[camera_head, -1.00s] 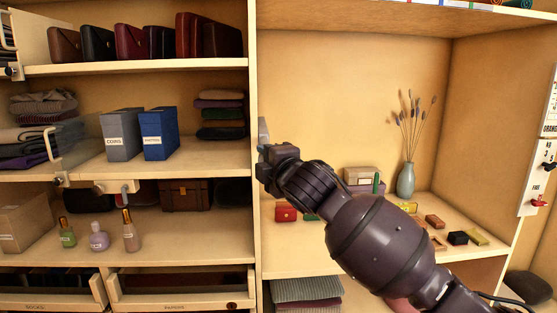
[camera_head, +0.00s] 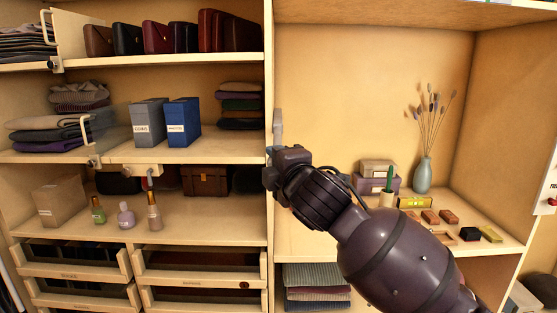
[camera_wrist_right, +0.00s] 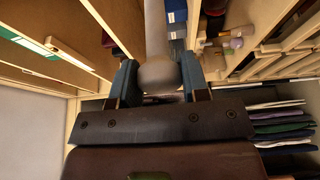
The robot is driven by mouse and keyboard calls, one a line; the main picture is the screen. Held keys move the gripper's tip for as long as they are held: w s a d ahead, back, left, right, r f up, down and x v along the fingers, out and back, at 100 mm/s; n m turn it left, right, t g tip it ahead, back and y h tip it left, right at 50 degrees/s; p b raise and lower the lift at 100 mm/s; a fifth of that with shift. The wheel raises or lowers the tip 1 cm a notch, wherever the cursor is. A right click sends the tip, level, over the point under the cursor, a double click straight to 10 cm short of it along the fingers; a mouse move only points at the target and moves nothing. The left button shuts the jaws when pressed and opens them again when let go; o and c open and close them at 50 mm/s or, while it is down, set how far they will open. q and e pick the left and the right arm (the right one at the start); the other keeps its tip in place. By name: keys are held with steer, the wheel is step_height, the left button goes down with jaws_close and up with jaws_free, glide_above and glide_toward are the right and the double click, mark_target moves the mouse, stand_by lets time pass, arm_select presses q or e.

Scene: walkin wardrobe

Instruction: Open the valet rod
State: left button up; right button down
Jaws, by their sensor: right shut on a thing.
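The valet rod (camera_head: 278,124) is a slim grey rod at the front edge of the upright panel between the two shelf bays. In the right wrist view, the rod (camera_wrist_right: 155,30) ends in a rounded pale knob between the two fingers. My right gripper (camera_wrist_right: 157,85) is shut on the rod at this knob. In the head view, my right gripper (camera_head: 279,150) comes in from the right and hides the rod's lower part. How far the rod sticks out is hard to tell. My left gripper is in neither view.
The upright panel (camera_head: 269,70) stands right beside my gripper. Bottles (camera_head: 126,215), boxes (camera_head: 183,122) and folded clothes (camera_head: 240,105) fill the left shelves. A vase (camera_head: 422,175) and small boxes (camera_head: 470,234) stand on the right shelf.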

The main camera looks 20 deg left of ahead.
steer(key=shift+s+d, duration=0.2)
steer(key=shift+s, duration=0.35)
steer(key=c, duration=0.6)
jaws_free()
steer(key=shift+c, duration=0.2)
steer(key=b+v, duration=0.1)
steer(key=v, duration=1)
steer(key=shift+b, duration=0.35)
steer(key=shift+a, duration=0.15)
